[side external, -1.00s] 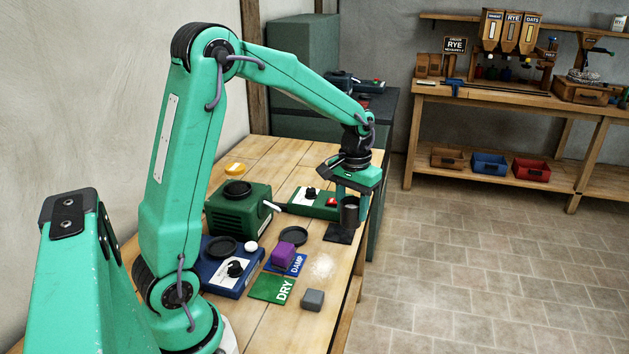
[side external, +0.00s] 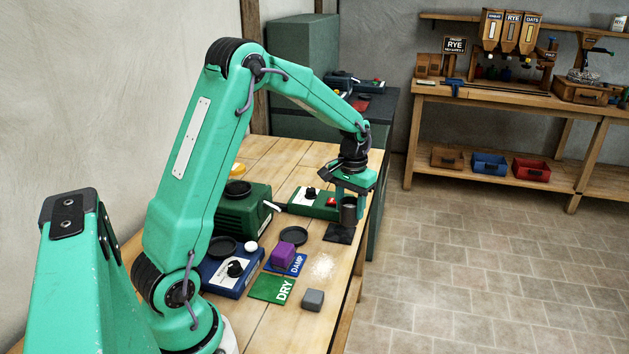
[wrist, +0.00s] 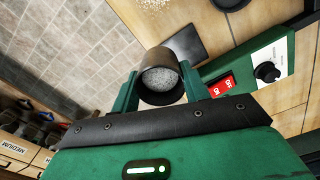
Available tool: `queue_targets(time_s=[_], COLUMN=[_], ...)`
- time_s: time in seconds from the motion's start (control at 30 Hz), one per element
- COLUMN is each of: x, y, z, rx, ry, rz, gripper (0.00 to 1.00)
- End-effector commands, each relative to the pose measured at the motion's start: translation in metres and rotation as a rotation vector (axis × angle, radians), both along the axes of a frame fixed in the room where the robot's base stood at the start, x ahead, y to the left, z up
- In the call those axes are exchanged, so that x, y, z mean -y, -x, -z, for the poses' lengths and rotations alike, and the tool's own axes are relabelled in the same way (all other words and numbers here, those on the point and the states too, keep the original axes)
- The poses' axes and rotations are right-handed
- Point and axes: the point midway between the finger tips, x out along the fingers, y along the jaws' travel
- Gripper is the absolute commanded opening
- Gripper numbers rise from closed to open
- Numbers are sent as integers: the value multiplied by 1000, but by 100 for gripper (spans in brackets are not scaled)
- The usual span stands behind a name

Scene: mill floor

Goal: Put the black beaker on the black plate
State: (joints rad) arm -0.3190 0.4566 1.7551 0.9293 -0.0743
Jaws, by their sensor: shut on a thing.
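The black beaker (side external: 348,212) is upright in my gripper (side external: 350,203), whose two green fingers are shut on its sides. In the wrist view the beaker (wrist: 160,60) shows its open mouth, with grey grainy contents inside, between the fingertips (wrist: 160,90). The black plate (side external: 338,237) is a flat dark square on the table near its right edge. The beaker is over or just behind it in the side view; I cannot tell whether they touch. The plate (wrist: 187,43) shows beyond the beaker in the wrist view.
A green box with a red switch (side external: 315,203) stands close left of the beaker. A green machine (side external: 240,208), a blue scale (side external: 230,270), a round black dish (side external: 293,235), a purple block (side external: 283,255) and a grey block (side external: 313,299) are on the table. Pale powder (side external: 322,267) lies in front.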

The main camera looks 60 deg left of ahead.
Motion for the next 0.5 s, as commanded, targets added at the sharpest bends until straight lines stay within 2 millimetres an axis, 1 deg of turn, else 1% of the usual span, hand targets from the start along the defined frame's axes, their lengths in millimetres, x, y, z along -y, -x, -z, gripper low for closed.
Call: queue_targets(time_s=[0.03, 0.1, 0.23, 0.33, 0.5], x=[-10, -21, -37, -45, -49], y=[-1, -2, -5, -6, -6], z=[6, 12, 22, 27, 29], rx=[-3, -1, -1, 0, 0], ry=[1, 0, 0, 0, 0], rz=[-4, -4, -3, 0, 0], gripper=[19, 19, 19, 19, 19])
